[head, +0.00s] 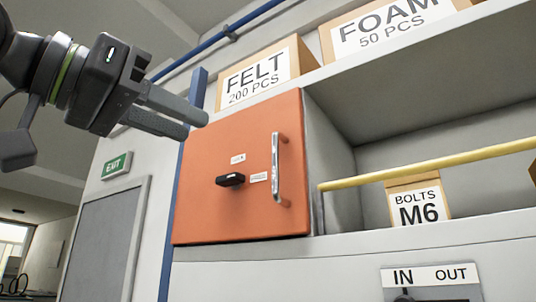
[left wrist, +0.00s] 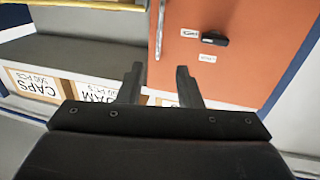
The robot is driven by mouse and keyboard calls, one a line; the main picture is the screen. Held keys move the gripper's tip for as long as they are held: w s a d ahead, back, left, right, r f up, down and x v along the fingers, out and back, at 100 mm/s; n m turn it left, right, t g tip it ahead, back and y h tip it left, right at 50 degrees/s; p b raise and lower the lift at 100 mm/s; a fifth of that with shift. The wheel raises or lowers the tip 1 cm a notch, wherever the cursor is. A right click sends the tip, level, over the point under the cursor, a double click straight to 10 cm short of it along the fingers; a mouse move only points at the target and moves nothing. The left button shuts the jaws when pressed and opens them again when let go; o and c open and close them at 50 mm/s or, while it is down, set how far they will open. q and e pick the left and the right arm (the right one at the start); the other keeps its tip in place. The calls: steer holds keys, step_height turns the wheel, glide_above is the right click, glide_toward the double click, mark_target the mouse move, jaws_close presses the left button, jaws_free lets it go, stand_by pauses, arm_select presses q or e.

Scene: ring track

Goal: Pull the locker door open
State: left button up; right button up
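The orange locker door (head: 225,190) is shut, flush with the grey locker body (head: 332,145). A vertical silver bar handle (head: 276,168) is near its right edge, with a black knob (head: 230,180) and small white labels left of it. My left gripper (head: 195,124) is up and left in the head view, in front of the door's upper left corner, apart from the handle. The left wrist view looks upside down: my left gripper's fingers (left wrist: 159,82) are spread with nothing between them, and the door (left wrist: 245,55) and part of the handle (left wrist: 160,30) lie beyond. My right gripper is not seen.
Boxes marked FELT (head: 255,82) and FOAM (head: 390,25) stand on the shelf above. A yellow rail (head: 430,165) runs right of the locker, before a BOLTS M6 box (head: 418,205). A blue post (head: 180,190) stands left of the door. A dark object shows at the right edge.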

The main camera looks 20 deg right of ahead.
mark_target(273, 160)
arm_select(q)
steer(key=p+x, duration=0.4)
steer(key=x, duration=1.1)
steer(key=shift+d+p, duration=0.15)
steer(key=shift+p, duration=0.2)
jaws_close()
